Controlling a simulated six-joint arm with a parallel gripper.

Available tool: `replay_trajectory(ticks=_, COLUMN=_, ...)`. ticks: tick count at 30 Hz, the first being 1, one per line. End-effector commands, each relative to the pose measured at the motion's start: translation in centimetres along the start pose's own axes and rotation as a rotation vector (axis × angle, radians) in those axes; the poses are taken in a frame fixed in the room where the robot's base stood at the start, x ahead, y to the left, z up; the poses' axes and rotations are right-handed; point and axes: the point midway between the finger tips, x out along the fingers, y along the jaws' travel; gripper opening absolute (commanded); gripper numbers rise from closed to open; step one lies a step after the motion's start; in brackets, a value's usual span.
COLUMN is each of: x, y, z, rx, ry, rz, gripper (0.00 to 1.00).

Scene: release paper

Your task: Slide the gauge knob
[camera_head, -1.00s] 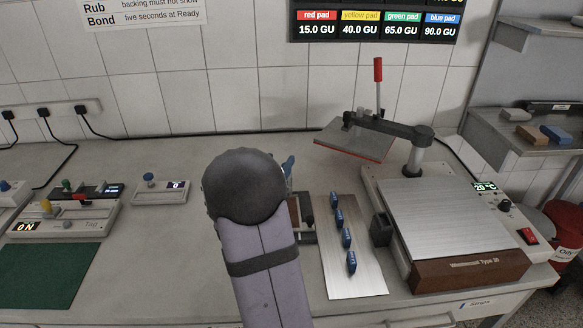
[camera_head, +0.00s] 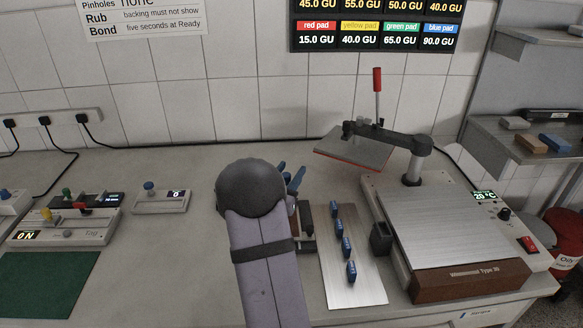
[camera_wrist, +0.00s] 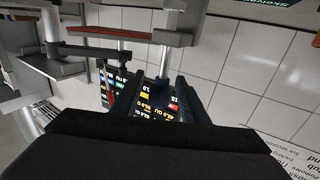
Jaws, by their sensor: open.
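A small pale box (camera_head: 163,201) with a blue knob (camera_head: 149,187) and a lit display stands left of my arm in the head view; it may be the gauge, but I cannot tell for sure. The knob sits toward the box's left end. My gripper (camera_head: 293,178) is partly hidden behind my dark round arm joint, with its blue fingers showing to the right, well apart from that box. In the wrist view my gripper (camera_wrist: 152,95) is open, its dark fingers apart. Neither the box nor its knob is clear there.
A metal plate (camera_head: 340,281) with several blue-topped pieces lies right of my arm. A heated press (camera_head: 447,225) with a raised arm and red handle (camera_head: 377,80) stands farther right. A unit with coloured knobs (camera_head: 62,228) and a green mat (camera_head: 45,285) are at left.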

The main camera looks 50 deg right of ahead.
Motion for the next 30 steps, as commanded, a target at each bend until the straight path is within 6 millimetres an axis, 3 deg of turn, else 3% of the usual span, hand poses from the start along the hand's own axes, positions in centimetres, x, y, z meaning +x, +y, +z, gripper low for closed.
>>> replay_trajectory(ticks=6, x=1.2, y=0.0, z=0.0, rx=-0.001, ry=0.0, rz=0.0, gripper=0.4)
replay_trajectory(ticks=14, x=1.3, y=0.0, z=0.0, rx=-0.001, ry=0.001, rz=0.0, gripper=0.4)
replay_trajectory(ticks=19, x=1.3, y=0.0, z=0.0, rx=-0.001, ry=0.0, rz=0.0, gripper=0.02)
replay_trajectory(ticks=25, x=1.3, y=0.0, z=0.3, rx=-0.001, ry=0.0, rz=0.0, gripper=0.0)
replay_trajectory(ticks=30, x=1.3, y=0.0, z=1.8, rx=-0.001, ry=0.0, rz=0.0, gripper=0.0)
